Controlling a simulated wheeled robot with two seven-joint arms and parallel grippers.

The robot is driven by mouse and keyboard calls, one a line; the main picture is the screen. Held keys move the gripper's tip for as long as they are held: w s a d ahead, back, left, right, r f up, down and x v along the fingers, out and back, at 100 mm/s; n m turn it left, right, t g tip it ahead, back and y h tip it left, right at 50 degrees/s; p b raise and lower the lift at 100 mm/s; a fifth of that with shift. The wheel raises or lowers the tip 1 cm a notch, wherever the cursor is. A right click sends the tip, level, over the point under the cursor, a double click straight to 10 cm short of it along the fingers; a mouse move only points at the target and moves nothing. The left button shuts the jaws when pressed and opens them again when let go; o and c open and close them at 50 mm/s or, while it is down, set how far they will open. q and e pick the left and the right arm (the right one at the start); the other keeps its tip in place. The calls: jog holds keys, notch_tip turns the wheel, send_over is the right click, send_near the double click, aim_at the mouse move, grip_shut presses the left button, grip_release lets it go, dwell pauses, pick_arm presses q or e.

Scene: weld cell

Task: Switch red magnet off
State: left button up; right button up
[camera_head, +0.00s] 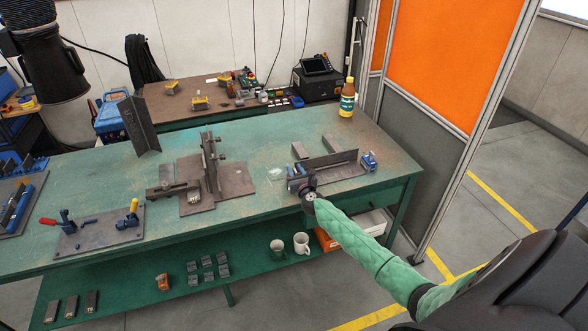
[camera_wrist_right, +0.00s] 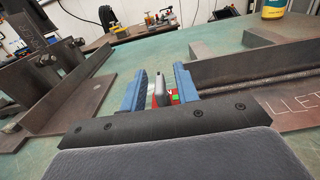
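The red magnet (camera_wrist_right: 174,98) shows in the right wrist view as a small red body with a green patch and a grey upright knob (camera_wrist_right: 159,91). It sits beside the upright plate of a steel workpiece (camera_wrist_right: 245,72). My right gripper (camera_wrist_right: 159,84) has its two blue fingers apart, one on each side of the knob, with gaps visible. The gripper's black edge hides the lower part of the magnet. In the head view my right gripper (camera_head: 299,178) is at the left end of the workpiece, and the magnet is mostly hidden there. My left gripper is not in view.
A blue magnet (camera_head: 369,160) stands at the workpiece's right end. Another steel assembly (camera_head: 216,182) stands to the left on the green table (camera_head: 262,147). A bottle (camera_head: 348,98) stands at the back right. A clamp plate (camera_head: 97,232) lies at the left front.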

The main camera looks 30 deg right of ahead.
jog(key=shift+x, duration=0.75)
grip_shut()
